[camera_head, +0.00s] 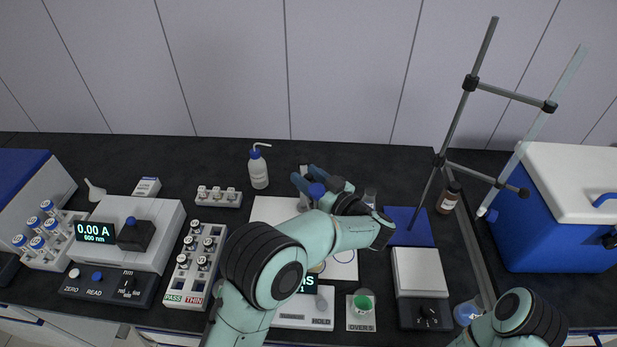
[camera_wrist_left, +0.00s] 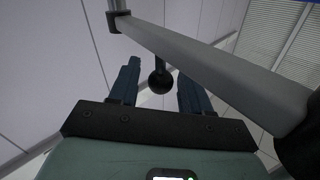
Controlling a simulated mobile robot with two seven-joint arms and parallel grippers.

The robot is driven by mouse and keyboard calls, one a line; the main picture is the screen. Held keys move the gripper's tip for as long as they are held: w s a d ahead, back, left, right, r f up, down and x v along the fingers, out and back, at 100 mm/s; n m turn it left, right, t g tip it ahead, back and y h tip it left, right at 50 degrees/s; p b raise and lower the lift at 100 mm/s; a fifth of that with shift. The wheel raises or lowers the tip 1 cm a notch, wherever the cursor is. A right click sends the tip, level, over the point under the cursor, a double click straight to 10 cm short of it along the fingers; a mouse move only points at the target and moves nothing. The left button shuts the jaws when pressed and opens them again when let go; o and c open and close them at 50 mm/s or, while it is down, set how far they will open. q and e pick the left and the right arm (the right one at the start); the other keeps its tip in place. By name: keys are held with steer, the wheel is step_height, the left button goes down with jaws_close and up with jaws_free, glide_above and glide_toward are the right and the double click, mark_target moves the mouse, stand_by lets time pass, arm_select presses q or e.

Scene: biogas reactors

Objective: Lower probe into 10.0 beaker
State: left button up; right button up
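My left gripper (camera_head: 307,176) is over the back of the white mat (camera_head: 275,209), its blue fingers pointing away from the head camera. In the left wrist view its two fingers (camera_wrist_left: 160,78) stand apart. A black ball knob on a short dark rod (camera_wrist_left: 160,82) shows in the gap between them, below a grey bar (camera_wrist_left: 205,60); I see no clear contact. A clear glass beaker (camera_head: 370,197) stands just right of the gripper. The probe and the 10.0 label cannot be made out; my arm hides much of the mat.
A tall clamp stand (camera_head: 462,100) holding a glass tube rises at the right, beside a blue cooler (camera_head: 555,230). A wash bottle (camera_head: 258,168) stands left of the gripper. A meter (camera_head: 305,307) lies under my arm. A spectrophotometer (camera_head: 130,230) and vial racks fill the left.

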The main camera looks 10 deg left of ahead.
arm_select(q)
steer(key=shift+s+d+f, duration=0.1)
steer(key=shift+s+d, duration=0.15)
steer(key=shift+d, duration=0.2)
steer(key=b+v, duration=0.2)
steer(key=v, duration=1)
steer(key=shift+s+d, duration=0.15)
arm_select(e)
steer(key=s+f, duration=0.2)
steer(key=shift+s+f, duration=0.1)
steer(key=shift+f, duration=0.2)
